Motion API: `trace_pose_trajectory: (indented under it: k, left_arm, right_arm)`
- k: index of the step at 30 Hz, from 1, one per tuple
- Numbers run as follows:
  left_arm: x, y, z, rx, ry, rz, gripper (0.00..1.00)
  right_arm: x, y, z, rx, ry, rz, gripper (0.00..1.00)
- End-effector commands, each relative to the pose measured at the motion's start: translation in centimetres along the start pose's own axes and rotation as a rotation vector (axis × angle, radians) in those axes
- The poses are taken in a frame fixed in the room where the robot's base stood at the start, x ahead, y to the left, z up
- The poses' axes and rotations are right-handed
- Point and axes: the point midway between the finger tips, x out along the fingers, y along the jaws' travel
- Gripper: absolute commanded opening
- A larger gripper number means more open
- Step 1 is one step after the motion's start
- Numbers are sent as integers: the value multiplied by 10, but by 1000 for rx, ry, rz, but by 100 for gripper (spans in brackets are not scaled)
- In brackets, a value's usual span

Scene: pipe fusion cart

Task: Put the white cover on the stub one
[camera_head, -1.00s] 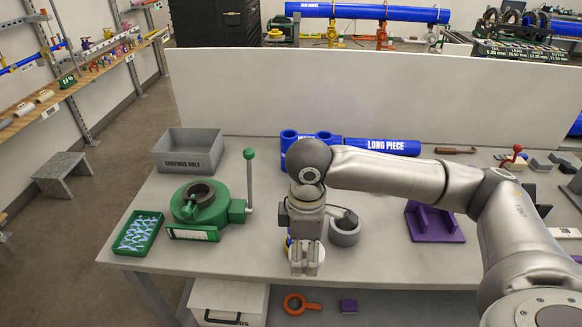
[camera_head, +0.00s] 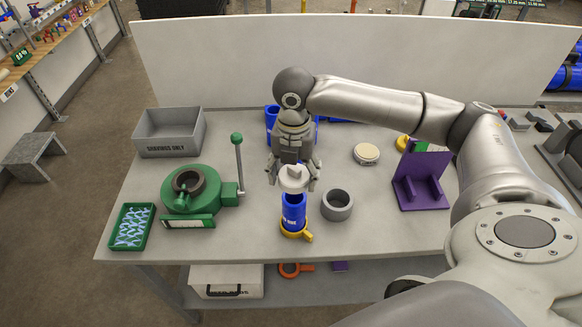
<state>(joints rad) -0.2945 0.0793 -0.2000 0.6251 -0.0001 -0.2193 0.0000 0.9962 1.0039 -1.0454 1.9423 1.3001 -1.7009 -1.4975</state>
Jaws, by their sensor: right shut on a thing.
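The white cover (camera_head: 293,183) is held between the fingers of my right gripper (camera_head: 292,176), which points down. Directly below it, the blue stub one (camera_head: 293,213) stands upright with partly readable white lettering, in a yellow ring with a handle (camera_head: 295,234). The cover appears at or just above the stub's top; I cannot tell whether they touch. My left gripper is not in view.
A grey ring (camera_head: 337,204) stands close right of the stub. A green clamp with an upright lever (camera_head: 194,198), a green tray (camera_head: 132,227) and a grey bin (camera_head: 169,134) are left. A pale disc (camera_head: 366,153) and purple stand (camera_head: 417,192) are right.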

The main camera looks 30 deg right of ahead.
Motion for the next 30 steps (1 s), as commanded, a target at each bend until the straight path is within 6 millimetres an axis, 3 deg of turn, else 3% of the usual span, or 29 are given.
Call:
trace_pose_trajectory:
  k: [10,17,30]
  left_arm:
    - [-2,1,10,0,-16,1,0]
    - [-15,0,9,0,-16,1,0]
    - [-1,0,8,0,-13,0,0]
  right_arm:
    - [0,0,0,1,0,0,52]
    - [-3,0,0,1,1,-3,52]
    - [41,0,0,0,1,-4,52]
